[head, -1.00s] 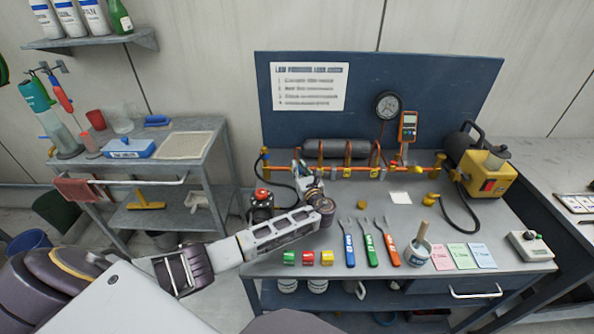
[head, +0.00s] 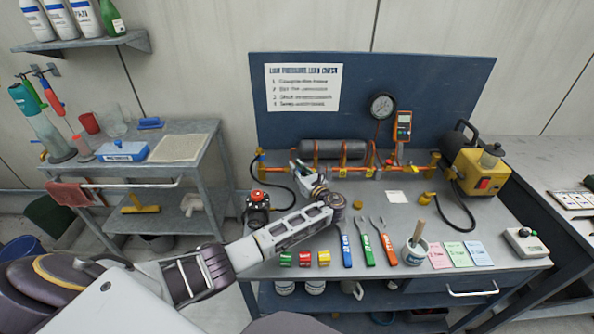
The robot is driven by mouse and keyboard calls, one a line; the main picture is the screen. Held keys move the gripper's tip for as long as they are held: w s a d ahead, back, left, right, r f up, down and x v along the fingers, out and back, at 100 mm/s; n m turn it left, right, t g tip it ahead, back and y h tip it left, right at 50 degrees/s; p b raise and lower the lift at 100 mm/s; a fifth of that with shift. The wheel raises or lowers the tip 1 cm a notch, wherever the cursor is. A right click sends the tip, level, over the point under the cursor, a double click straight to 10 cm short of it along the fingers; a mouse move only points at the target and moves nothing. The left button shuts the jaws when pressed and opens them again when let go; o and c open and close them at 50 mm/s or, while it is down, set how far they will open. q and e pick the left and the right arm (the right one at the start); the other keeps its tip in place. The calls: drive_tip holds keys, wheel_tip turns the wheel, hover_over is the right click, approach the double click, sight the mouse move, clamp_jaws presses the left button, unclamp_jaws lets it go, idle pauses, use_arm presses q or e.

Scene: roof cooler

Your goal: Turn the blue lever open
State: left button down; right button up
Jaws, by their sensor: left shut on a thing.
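The copper pipe assembly (head: 400,172) runs along the back of the grey bench, with a dark cylinder (head: 330,149) behind it. My left gripper (head: 297,164) is at the left part of this pipe, shut on the blue lever. The lever itself is hidden by the gripper, so its angle cannot be read. My left arm reaches in from the lower left, over the bench. My right gripper is not in view.
A black pot with a red knob (head: 257,203) stands just left of my arm. A yellow machine (head: 478,172) is at the right. A gauge (head: 382,105) stands behind the pipe.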

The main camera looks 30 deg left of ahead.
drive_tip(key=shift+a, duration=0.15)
use_arm(q)
drive_tip(key=c, duration=1.4)
unclamp_jaws()
drive_tip(key=shift+c, duration=0.2)
drive_tip(key=shift+o, duration=0.3)
drive_tip(key=shift+v, duration=6.05)
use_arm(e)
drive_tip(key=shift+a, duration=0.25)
use_arm(q)
drive_tip(key=shift+w, duration=0.1)
